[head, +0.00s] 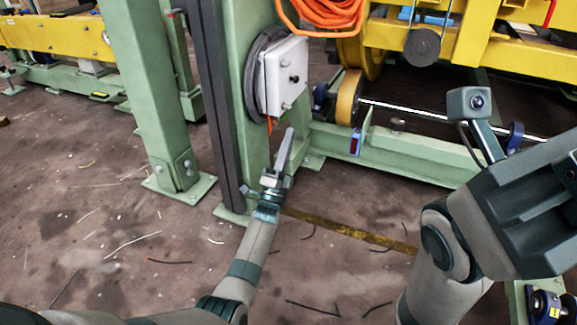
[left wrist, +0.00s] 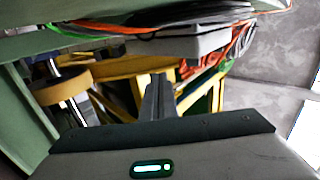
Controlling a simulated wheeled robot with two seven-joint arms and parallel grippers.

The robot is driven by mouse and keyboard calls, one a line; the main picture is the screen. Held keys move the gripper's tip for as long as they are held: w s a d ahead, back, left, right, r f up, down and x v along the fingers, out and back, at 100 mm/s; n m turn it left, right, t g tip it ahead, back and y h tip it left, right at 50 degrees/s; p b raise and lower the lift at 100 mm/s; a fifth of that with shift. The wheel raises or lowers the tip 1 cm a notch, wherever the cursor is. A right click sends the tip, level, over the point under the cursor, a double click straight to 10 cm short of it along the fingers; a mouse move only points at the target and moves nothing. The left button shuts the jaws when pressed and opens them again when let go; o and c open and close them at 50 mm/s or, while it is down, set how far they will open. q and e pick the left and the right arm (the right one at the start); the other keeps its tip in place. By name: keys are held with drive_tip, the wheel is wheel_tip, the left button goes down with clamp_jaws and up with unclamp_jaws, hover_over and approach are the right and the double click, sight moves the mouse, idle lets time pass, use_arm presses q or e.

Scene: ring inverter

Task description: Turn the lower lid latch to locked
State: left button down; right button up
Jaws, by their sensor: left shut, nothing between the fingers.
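A white box with a lid (head: 286,72) is mounted on the green column, over a dark round coil. A small dark knob (head: 294,78) shows on the lid's face. A small grey latch (head: 286,105) shows near the lid's lower edge; its turn position is too small to tell. My left gripper (head: 289,133) is shut and empty, pointing up just below the box, apart from it. In the left wrist view, the shut fingers (left wrist: 157,85) point toward the grey underside of the box (left wrist: 190,43); the latch cannot be made out there.
An orange cable coil (head: 330,12) hangs above the box. Right of the box is a yellow wheel (head: 348,98) on a green beam (head: 400,155). A green post (head: 160,100) stands at left. The floor (head: 110,240) in front is open, with scattered debris.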

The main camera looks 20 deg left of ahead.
use_arm(q)
wheel_tip(320, 180, down, 8)
drive_tip(key=s, duration=0.2)
drive_tip(key=shift+s+a+r, duration=0.15)
drive_tip(key=shift+r, duration=0.1)
